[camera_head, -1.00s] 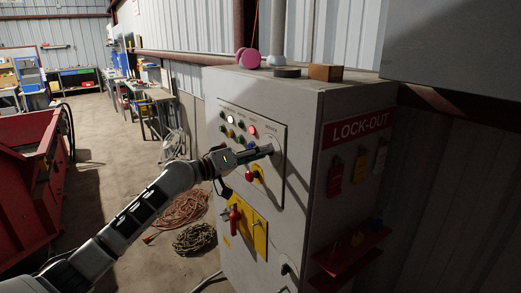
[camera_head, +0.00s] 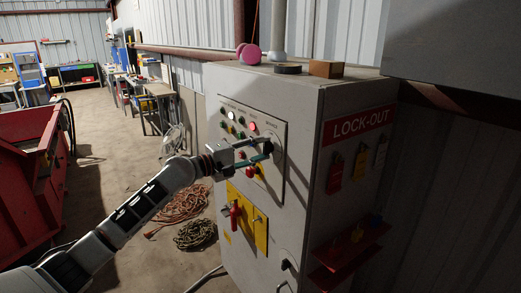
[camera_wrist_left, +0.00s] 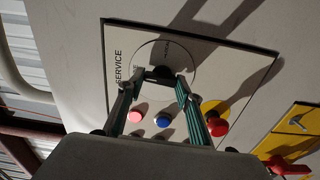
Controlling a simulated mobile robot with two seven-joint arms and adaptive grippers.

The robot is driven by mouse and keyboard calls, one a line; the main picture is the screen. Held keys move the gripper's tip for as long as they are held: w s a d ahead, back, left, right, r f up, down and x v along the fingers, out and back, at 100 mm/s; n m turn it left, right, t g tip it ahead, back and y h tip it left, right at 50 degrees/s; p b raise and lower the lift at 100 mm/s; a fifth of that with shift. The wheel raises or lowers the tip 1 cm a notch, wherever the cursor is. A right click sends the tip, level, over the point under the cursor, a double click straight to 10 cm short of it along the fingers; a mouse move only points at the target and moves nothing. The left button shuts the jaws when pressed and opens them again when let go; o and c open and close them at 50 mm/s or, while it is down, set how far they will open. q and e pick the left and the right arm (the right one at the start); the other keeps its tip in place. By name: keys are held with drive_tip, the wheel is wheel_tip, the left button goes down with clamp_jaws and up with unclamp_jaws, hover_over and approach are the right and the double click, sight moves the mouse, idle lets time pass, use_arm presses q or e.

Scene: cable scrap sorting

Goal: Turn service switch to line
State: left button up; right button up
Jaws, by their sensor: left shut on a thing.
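The service switch is a black knob on a round plate (camera_wrist_left: 185,62) marked SERVICE; the knob (camera_wrist_left: 158,73) shows between the fingertips in the left wrist view. In the head view the round plate (camera_head: 276,140) is at the upper right of the control panel (camera_head: 277,184), on the front of the grey cabinet. My left gripper (camera_head: 267,151) is shut on the knob, its two fingers one above the other in the head view. The fingers partly hide the knob, so I cannot read which mark it points to. My right gripper is out of view.
Red and blue buttons (camera_wrist_left: 163,120) and a red knob on yellow (camera_wrist_left: 216,124) sit close to the fingers. A red handle (camera_head: 235,215) is lower on the cabinet. A lock-out board (camera_head: 358,126) is on its side. Cable coils (camera_head: 195,236) lie on the floor.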

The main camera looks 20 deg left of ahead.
use_arm(q)
drive_tip(key=shift+a+n, duration=0.1)
drive_tip(key=shift+n, duration=0.3)
drive_tip(key=o, duration=1.1)
drive_tip(key=v, duration=1.2)
